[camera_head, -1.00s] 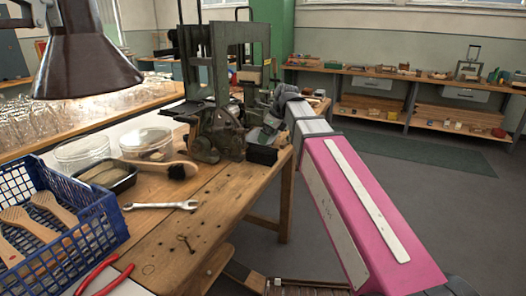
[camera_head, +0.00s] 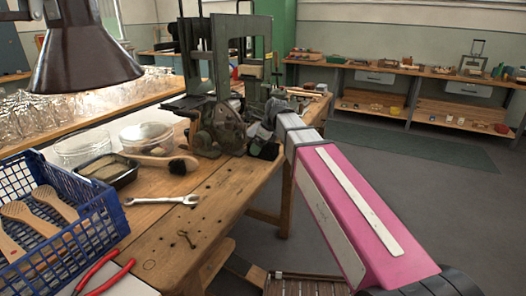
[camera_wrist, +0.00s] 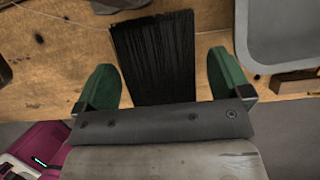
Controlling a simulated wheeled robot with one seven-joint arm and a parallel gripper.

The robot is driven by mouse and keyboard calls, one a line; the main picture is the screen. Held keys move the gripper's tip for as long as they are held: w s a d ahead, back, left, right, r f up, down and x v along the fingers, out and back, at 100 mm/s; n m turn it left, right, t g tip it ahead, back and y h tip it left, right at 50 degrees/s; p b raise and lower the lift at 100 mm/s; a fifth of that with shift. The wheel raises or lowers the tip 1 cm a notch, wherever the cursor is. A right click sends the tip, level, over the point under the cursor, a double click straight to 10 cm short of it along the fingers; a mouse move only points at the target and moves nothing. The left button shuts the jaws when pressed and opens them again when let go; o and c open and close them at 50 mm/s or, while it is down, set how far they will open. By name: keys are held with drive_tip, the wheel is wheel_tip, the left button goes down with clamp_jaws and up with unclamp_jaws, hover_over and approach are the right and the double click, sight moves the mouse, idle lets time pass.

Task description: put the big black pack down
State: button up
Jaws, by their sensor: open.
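The big black pack (camera_wrist: 155,58) is a block of dense black bristles. In the wrist view it lies on the wooden bench top (camera_wrist: 50,60), between my gripper's (camera_wrist: 161,62) two green fingers. The fingers are spread, with a gap on each side of the pack, so neither touches it. The pack's near end is hidden behind the dark gripper body. In the head view a dark patch, likely the pack (camera_head: 264,150), shows at the bench's right edge beside the green machine, below my wrist.
A grey tray (camera_wrist: 285,35) and a small wood block (camera_wrist: 295,84) lie right of the pack in the wrist view. The green machine (camera_head: 215,120) stands close left in the head view. A brush (camera_head: 170,163), wrench (camera_head: 162,200) and blue crate (camera_head: 100,215) are nearer.

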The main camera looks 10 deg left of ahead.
drive_tip(key=shift+x, duration=0.95)
drive_tip(key=shift+f, duration=0.15)
drive_tip(key=c, duration=1.2)
